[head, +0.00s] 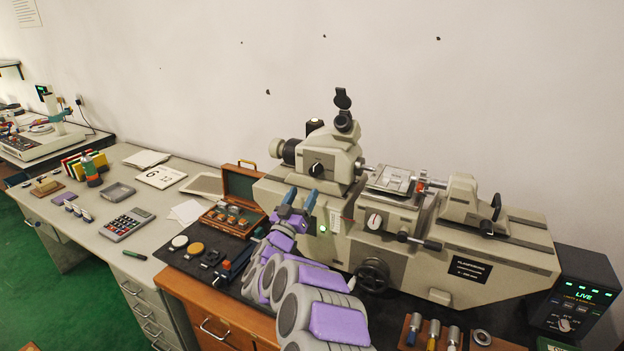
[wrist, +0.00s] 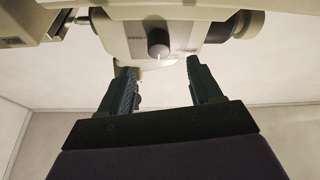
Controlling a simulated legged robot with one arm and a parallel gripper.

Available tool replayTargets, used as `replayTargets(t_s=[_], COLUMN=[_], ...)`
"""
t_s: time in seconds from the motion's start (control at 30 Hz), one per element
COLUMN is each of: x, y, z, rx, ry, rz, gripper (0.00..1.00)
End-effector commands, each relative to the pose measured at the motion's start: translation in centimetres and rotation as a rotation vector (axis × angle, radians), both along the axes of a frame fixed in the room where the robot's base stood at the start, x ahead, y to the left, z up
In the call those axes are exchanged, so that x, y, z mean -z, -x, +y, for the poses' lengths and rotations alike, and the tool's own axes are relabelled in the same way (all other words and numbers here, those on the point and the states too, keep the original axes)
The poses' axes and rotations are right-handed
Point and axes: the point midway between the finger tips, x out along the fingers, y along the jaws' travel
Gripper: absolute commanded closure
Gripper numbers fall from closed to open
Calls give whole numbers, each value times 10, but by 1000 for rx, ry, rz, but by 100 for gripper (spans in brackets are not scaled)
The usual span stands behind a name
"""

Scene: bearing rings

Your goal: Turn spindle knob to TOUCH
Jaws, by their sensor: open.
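A dark round knob (head: 316,169) with a white pointer mark is on the front of the grey measuring machine's upright head (head: 330,152). In the wrist view a dark knob (wrist: 158,42) with a short white mark stands out from the pale housing, beyond and between my fingertips. My gripper (head: 301,198) is open with blue-tipped fingers, just below and left of that knob in the head view. In the wrist view my gripper (wrist: 160,72) has nothing between its fingers. Another knob with a white face (head: 374,222) is lower on the machine.
A large black handwheel (head: 372,275) is on the machine's front, right of my arm. A black box reading LIVE (head: 574,295) with its own knob stands at the right. An open wooden case (head: 238,200) sits left of my gripper. A calculator (head: 127,223) lies farther left.

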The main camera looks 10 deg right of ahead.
Motion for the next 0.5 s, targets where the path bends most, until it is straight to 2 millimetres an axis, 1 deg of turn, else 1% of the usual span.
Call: replayTargets(t_s=[0.2, 0.5], x=[-10, -22], y=[-21, -46], z=[-15, -31], rx=[2, 3], ry=[0, 1], rz=[-4, -2], gripper=[36, 36])
